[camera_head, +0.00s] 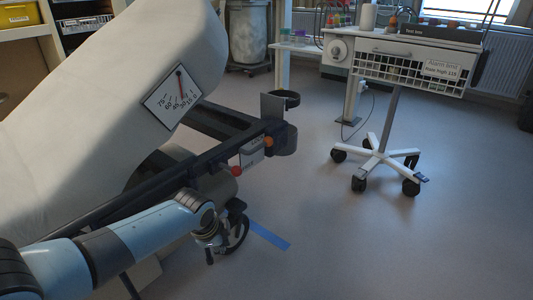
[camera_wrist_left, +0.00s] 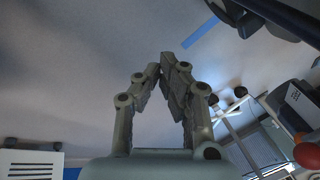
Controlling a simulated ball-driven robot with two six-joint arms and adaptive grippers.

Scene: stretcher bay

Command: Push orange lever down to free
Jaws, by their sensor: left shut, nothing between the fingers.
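An orange ball knob (camera_head: 268,142) sits at the end of the stretcher's side rail, beside a white label plate (camera_head: 251,158). A red ball knob (camera_head: 236,171) sits lower left of that plate. In the left wrist view a red-orange ball (camera_wrist_left: 307,155) shows at the lower right edge; I cannot tell which of the two knobs it is. My left gripper (camera_head: 210,252) hangs below and left of both knobs, apart from them. In the left wrist view its fingers (camera_wrist_left: 164,64) meet at the tips with nothing between them. My right gripper is not in view.
The stretcher's raised cream backrest (camera_head: 90,85) with an angle dial (camera_head: 172,97) fills the upper left. A wheeled cart (camera_head: 395,60) stands at the upper right. Blue tape (camera_head: 269,236) marks the open floor.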

